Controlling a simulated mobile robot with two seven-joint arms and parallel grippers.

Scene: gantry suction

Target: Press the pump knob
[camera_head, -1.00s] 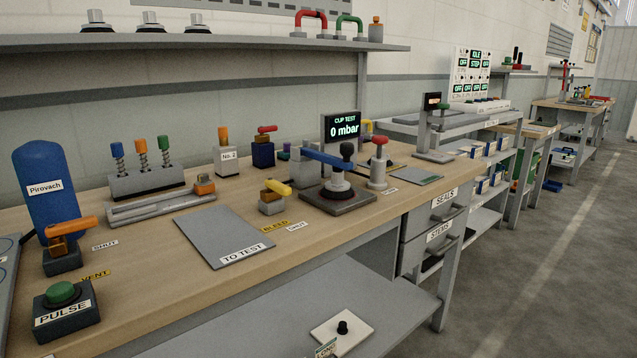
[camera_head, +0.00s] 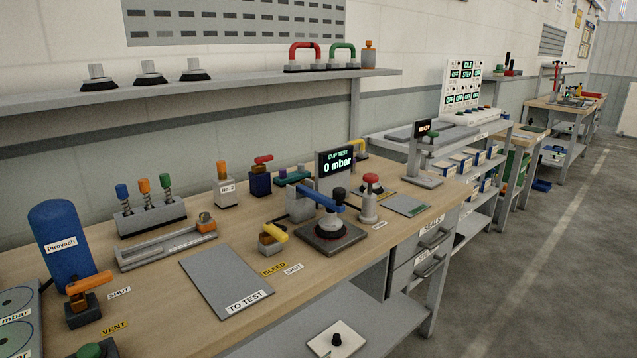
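No label in view clearly reads pump. A red-topped knob (camera_head: 372,180) stands upright on a pale cylindrical post at the right of the bench, with a small label in front too blurred to read. A small black knob (camera_head: 336,340) sits on a white plate below the bench. A green button (camera_head: 92,350) is partly cut off at the bottom left. Neither of my grippers is in view.
The wooden bench (camera_head: 160,300) holds a blue Pirovach bottle (camera_head: 62,243), orange and yellow valve handles, a spring-cup rack (camera_head: 152,216) and a grey TO TEST mat (camera_head: 225,282). The CUP TEST display (camera_head: 337,162) reads 0 mbar. A shelf (camera_head: 230,85) runs above. Open floor lies right.

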